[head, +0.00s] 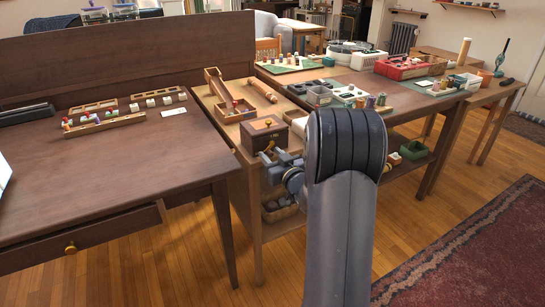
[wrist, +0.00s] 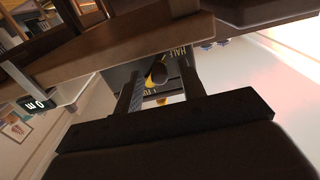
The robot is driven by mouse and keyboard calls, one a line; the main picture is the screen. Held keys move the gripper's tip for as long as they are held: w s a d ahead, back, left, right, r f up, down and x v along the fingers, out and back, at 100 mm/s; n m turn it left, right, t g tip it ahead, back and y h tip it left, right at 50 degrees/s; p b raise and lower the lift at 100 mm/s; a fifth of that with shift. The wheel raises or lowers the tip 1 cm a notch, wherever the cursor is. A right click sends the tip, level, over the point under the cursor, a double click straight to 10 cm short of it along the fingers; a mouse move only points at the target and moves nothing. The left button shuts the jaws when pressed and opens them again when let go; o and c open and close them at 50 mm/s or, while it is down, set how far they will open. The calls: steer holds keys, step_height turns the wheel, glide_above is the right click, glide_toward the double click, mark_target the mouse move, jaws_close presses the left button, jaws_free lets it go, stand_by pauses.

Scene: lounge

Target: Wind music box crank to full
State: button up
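The music box (head: 264,133) is a brown wooden box with a small knob on its lid, near the front edge of the middle table. A brass-coloured crank (head: 268,148) shows on its front side. My gripper (head: 284,168) is in front of the box, partly hidden by my arm. In the wrist view, my gripper (wrist: 157,82) is open, one finger on each side of the dark rounded crank knob (wrist: 158,71). Gaps show on both sides of the knob. Behind it is a dark dial plate (wrist: 120,78) with yellow lettering reading "HALF" and partly hidden "FULL".
A wooden tray with a ramp (head: 233,108) stands behind the box. Small bins (head: 318,96) sit to its right. A dark desk (head: 110,175) with a drawer is on the left. Open wooden floor (head: 170,265) lies in front of the tables, with a red rug (head: 480,245) at right.

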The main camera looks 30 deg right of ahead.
steer(key=shift+c, duration=0.3)
jaws_close()
steer(key=shift+r, duration=0.1)
